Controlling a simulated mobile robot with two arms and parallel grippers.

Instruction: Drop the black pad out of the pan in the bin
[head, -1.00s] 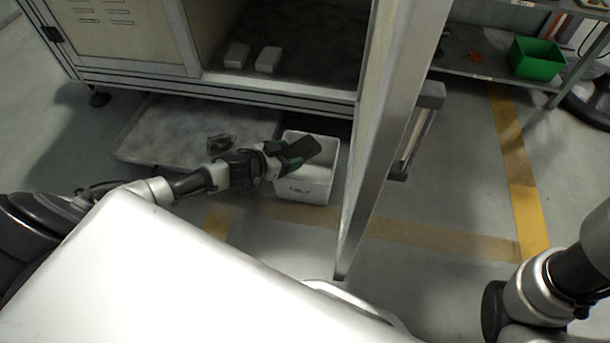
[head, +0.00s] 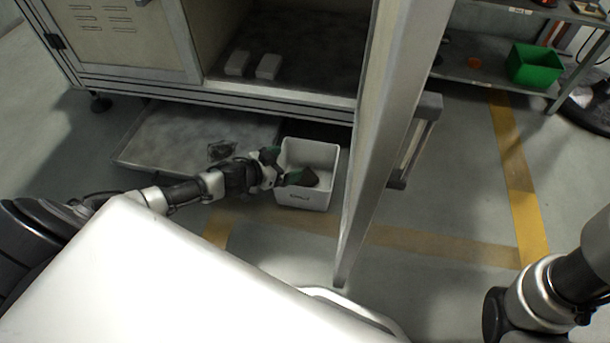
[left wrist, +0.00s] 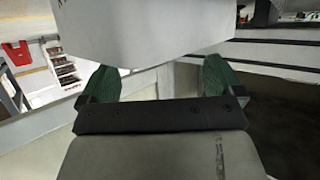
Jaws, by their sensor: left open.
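The white bin (head: 308,198) stands on the floor in front of the cabinet. My left gripper (head: 287,165) is open at the bin's left side, with one dark green finger over its opening. The left wrist view shows both green fingers apart (left wrist: 158,82), with the pale bin wall (left wrist: 150,35) ahead and nothing held between them. The black pad cannot be made out now; the finger and the near wall hide part of the bin's inside. The grey pan (head: 145,140) lies low under the cabinet, with a small dark item (head: 221,149) in it.
The open cabinet (head: 290,90) with two white blocks (head: 252,65) stands behind the bin. Its open door (head: 385,130) rises just right of the bin. A green crate (head: 534,65) is on a shelf at the right. My right arm shows at the lower right, its gripper out of view.

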